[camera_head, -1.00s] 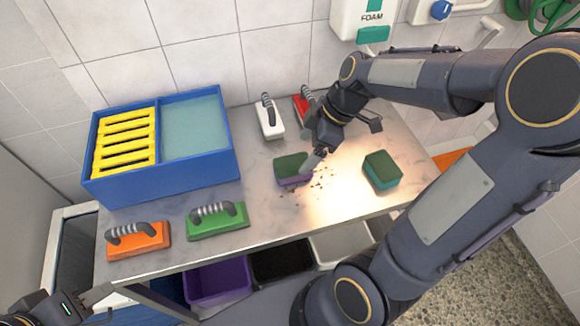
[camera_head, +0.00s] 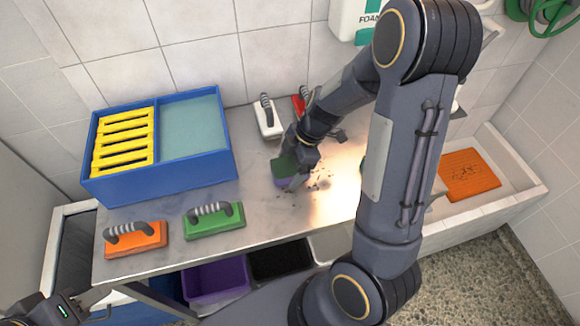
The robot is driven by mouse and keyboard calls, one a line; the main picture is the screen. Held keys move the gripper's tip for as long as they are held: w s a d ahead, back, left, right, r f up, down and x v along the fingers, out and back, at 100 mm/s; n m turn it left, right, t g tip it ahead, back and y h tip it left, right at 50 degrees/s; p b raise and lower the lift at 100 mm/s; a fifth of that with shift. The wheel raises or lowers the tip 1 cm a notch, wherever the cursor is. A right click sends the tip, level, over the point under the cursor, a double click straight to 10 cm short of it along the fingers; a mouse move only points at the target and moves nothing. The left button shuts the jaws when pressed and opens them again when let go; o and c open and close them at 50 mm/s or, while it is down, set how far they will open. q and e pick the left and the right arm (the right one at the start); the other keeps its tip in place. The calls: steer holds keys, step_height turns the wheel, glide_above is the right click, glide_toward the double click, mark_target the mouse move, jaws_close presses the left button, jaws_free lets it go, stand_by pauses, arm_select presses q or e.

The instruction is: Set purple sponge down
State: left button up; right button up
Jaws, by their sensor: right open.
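The purple sponge (camera_head: 281,172), with a dark green top, sits on the grey metal table (camera_head: 262,206) beside a patch of dark crumbs. My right gripper (camera_head: 307,162) is open, low over the table at the sponge's right side. One finger overlaps the sponge's right edge in the picture; I cannot tell whether it touches. My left gripper (camera_head: 98,313) is at the bottom left corner, away from the sponge, only partly in view, and its jaws cannot be made out.
A blue two-part tub (camera_head: 160,177) with a yellow rack stands left. Orange (camera_head: 136,240), green (camera_head: 214,220), white (camera_head: 268,119) and red (camera_head: 298,104) handled brushes lie on the table. My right arm mostly hides a teal sponge. An orange mat (camera_head: 468,174) lies at right.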

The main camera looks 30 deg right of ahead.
steer(key=shift+f+b, duration=0.2)
steer(key=shift+b, duration=0.25)
stand_by(0.5)
steer(key=c, duration=1.1)
steer(key=shift+r, duration=0.1)
steer(key=shift+c, duration=0.2)
